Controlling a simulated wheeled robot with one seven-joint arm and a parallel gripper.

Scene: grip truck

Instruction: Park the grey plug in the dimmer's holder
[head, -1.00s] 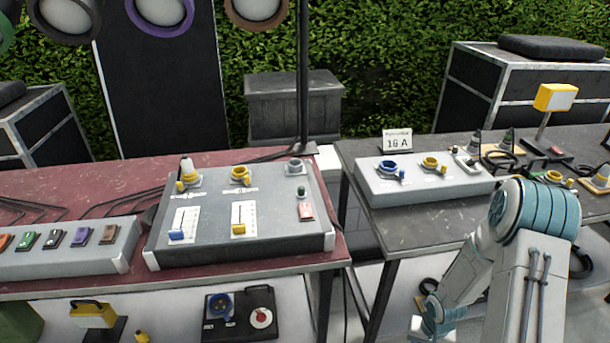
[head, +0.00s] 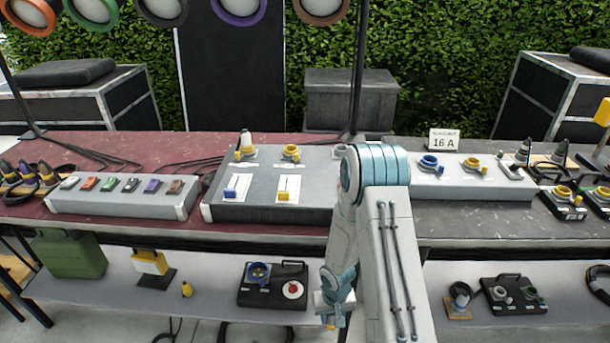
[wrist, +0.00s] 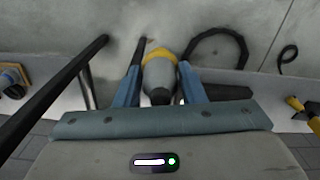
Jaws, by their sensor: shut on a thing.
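My gripper (head: 331,308) hangs low in front of the tables in the head view. In the wrist view its two blue fingers (wrist: 160,72) are shut on a grey plug (wrist: 160,82) with a yellow collar. In the head view the plug is mostly hidden. The dimmer (head: 262,213) is a grey sloped box on the red-topped table, with two sliders. A yellow-and-grey plug (head: 246,146) stands in its left socket, and a yellow-ringed socket (head: 291,153) is beside it. A grey round holder (head: 339,150) at its back right is partly covered by my arm.
A coloured switch box (head: 120,203) is left of the dimmer. A grey box with blue and yellow sockets (head: 475,188) is right of my arm, near a 16 A sign (head: 444,140). A black pole (head: 358,80) rises behind the dimmer. The lower shelf holds several devices.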

